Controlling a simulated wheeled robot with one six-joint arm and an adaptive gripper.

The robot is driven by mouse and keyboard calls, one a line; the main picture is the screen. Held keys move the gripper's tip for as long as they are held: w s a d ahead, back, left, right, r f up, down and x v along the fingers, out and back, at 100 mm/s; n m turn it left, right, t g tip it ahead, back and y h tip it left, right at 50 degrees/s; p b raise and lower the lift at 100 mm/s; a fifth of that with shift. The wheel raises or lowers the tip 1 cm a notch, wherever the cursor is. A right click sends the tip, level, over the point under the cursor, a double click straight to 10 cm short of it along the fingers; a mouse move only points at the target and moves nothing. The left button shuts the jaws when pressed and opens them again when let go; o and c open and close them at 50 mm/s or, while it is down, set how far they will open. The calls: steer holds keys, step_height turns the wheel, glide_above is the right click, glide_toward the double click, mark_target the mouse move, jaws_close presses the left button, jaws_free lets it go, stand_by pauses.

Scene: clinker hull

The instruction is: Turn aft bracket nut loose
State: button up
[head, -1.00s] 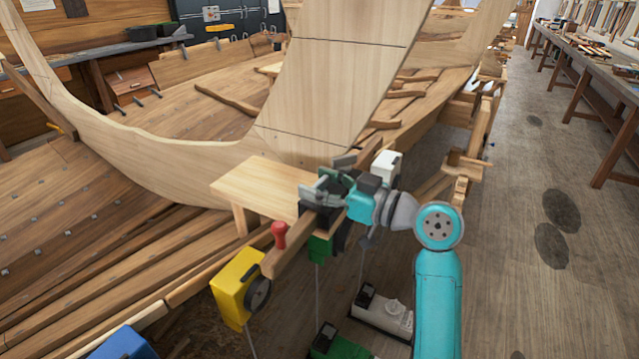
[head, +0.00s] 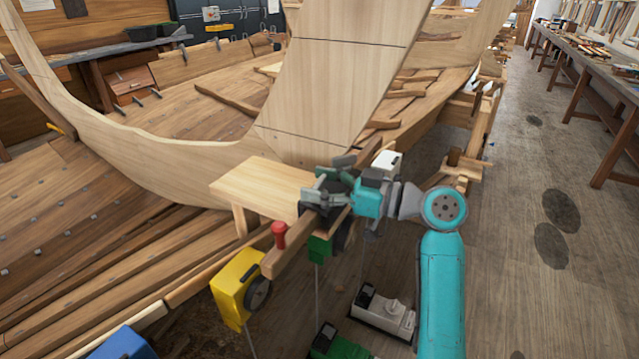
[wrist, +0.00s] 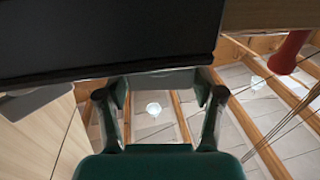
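My gripper (head: 328,190) is at the wooden beam beside the hull, next to the small wooden platform. In the wrist view its two fingers (wrist: 160,95) stand wide apart with an open gap between them. A dark block (wrist: 110,35) fills the top of that view and hides what lies behind it. A green bracket box (head: 320,248) hangs under the beam just below my gripper. A yellow bracket box (head: 238,285) with a dark round knob (head: 257,294) is at the beam's near end. I cannot make out the aft bracket nut itself.
A red handle (head: 279,234) stands on the wooden beam (head: 290,250), left of my gripper. The wooden platform (head: 255,182) lies close behind. A white box (head: 386,163) is just beyond. White (head: 383,312) and green units stand on the floor. The right floor is clear.

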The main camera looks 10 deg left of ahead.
steer(key=shift+o, duration=0.8)
steer(key=shift+d, duration=0.1)
steer(key=s+d, duration=0.2)
steer(key=d, duration=0.9)
steer(key=shift+s+d, duration=0.2)
steer(key=shift+d, duration=0.1)
steer(key=shift+a, duration=0.1)
